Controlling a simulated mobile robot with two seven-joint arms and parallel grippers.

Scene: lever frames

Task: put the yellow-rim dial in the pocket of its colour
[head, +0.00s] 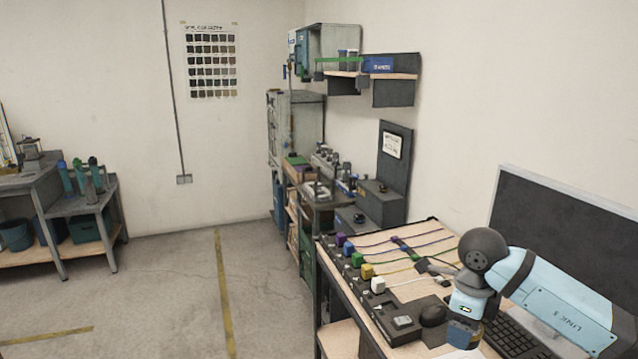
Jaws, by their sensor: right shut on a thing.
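My right gripper (462,335) reaches down from the light blue arm over the near right part of the wooden-topped bench (410,288). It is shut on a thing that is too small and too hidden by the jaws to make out. I cannot pick out the yellow-rim dial or its coloured pocket for certain. A row of small coloured blocks runs along the bench's left side, among them a purple one (341,239), a green one (358,259) and a yellow one (367,271). My left gripper is out of view.
Cables run across the bench from the blocks. A white block (377,285), a control box (403,322) and a rounded black object (433,315) lie left of my right gripper. A keyboard (512,338) and a dark screen (570,225) are to the right. Open floor lies left.

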